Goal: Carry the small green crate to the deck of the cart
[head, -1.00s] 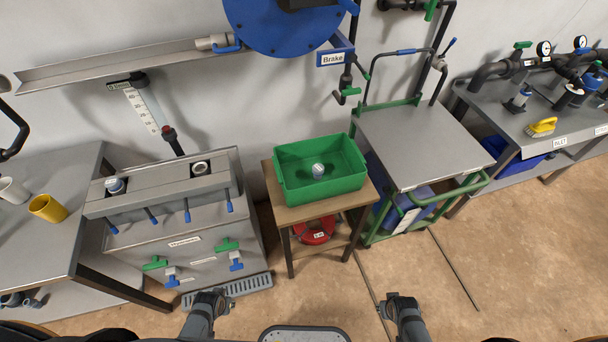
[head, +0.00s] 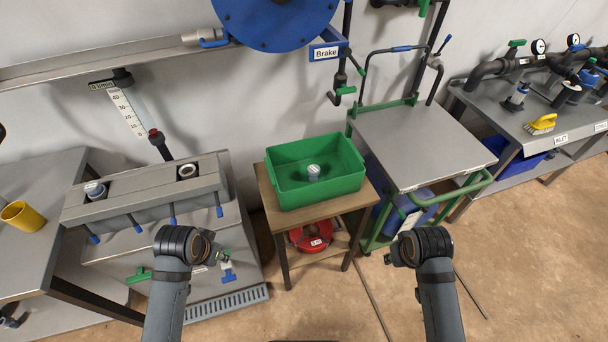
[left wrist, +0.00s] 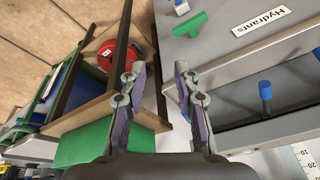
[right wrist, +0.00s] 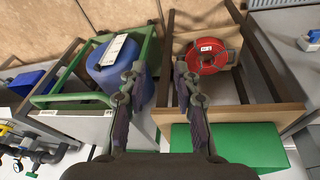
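The small green crate (head: 340,189) stands upright on a small wooden table (head: 291,215), with a grey-white capped item (head: 313,172) inside it. The cart (head: 376,222) has a green frame and a bare grey deck (head: 425,145), just right of the crate. My left gripper (left wrist: 160,88) is open and empty, in front of the crate and to its left. My right gripper (right wrist: 158,85) is open and empty, in front of the crate and to its right. The crate's green side also shows in the left wrist view (left wrist: 80,146) and the right wrist view (right wrist: 235,142).
A red hose coil (head: 312,237) lies on the table's lower shelf. The grey hydrant cabinet (head: 160,238) stands close on the left. A blue container (right wrist: 115,72) sits under the cart's deck. The cart's green rail (head: 455,190) runs along its front. A blue reel (head: 275,18) hangs above.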

